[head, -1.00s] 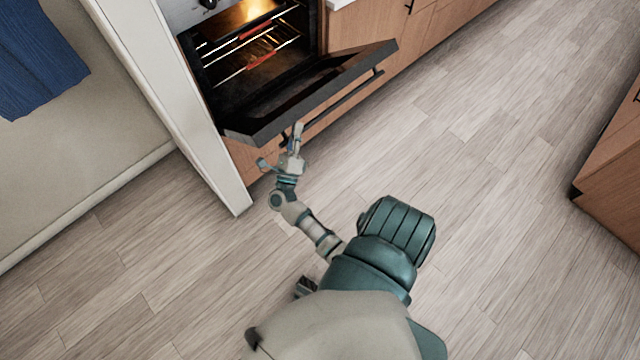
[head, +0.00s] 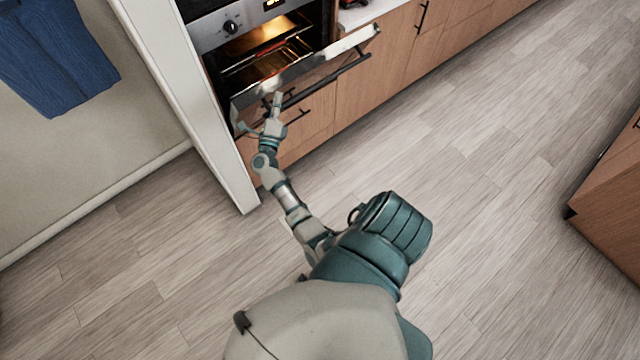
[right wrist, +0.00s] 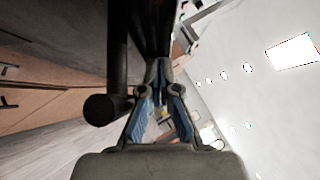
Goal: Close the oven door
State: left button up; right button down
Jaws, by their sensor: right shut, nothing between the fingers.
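The oven (head: 215,32) is built into the cabinets at the upper left, with its lit cavity and wire racks showing. Its door (head: 358,38) is hinged at the bottom and stands partly open, tilted up, with the cavity visible above its top edge. The black bar handle (head: 345,70) runs along the door's outer face. My right gripper (head: 276,104) is shut and empty, at the left part of the door's outer side beside the handle. In the right wrist view its fingers (right wrist: 160,68) meet close to dark bars. Exact contact with the door is unclear. My left gripper is not in view.
A white wall end (head: 190,110) stands just left of the oven. Wooden cabinets (head: 400,50) with black handles run to the right. Another wooden cabinet (head: 610,190) stands at the right edge. The wood floor between is clear.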

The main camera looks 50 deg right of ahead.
jog(key=shift+n+y, duration=0.7)
jog(key=shift+n, duration=0.1)
jog(key=w+r+p, duration=0.1)
jog(key=w, duration=0.1)
jog(key=w+d+r, duration=0.1)
jog(key=w, duration=0.1)
jog(key=w+r+p, duration=0.1)
jog(key=w+r, duration=0.1)
jog(key=shift+w+d+p, duration=0.15)
jog(key=shift+d+p, duration=0.1)
jog(key=shift+p, duration=0.1)
jog(key=w+d+r+n+y+p, duration=0.1)
jog(key=w+d+r+n+y, duration=0.1)
jog(key=w, duration=0.7)
jog(key=shift+w+d+r+g, duration=0.15)
jog(key=shift+w+d+g, duration=0.15)
jog(key=shift+w+d, duration=0.1)
jog(key=shift+a, duration=0.1)
